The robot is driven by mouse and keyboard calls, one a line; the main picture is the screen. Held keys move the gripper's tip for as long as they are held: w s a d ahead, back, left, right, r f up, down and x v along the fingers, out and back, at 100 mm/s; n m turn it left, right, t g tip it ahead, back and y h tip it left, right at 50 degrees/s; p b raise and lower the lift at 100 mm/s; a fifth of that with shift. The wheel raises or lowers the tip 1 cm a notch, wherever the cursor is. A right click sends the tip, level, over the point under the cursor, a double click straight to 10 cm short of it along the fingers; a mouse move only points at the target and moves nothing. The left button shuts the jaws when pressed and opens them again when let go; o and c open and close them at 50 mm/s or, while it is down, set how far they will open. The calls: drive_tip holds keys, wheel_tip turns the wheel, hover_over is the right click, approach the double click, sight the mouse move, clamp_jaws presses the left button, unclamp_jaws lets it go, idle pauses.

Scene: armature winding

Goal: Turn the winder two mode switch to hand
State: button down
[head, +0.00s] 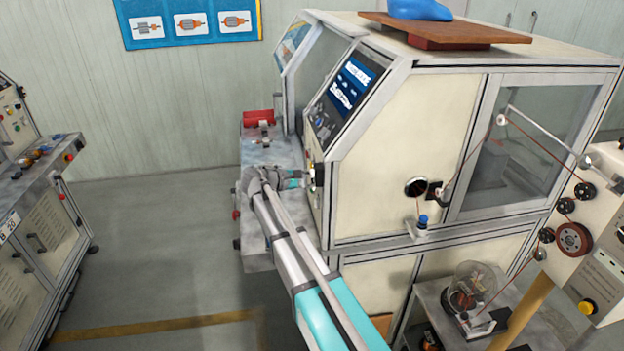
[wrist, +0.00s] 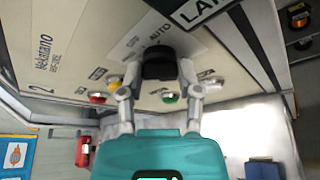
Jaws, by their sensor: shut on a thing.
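The mode switch, a black knob (wrist: 159,66), is on the cream panel of the winder (head: 385,165). The word AUTO shows beside the knob in the wrist view; a smaller label near it is too blurred to read. My gripper (wrist: 160,72) has one finger on each side of the knob and is shut on it. In the head view my gripper (head: 310,178) reaches the winder's left face, and the knob cannot be made out there. The way the knob points is hard to tell.
A screen (head: 352,85) is above on the winder. Another bench (head: 40,160) stands at far left, with open floor (head: 165,240) between.

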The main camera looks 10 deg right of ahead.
drive_tip(key=shift+c, duration=1.5)
unclamp_jaws()
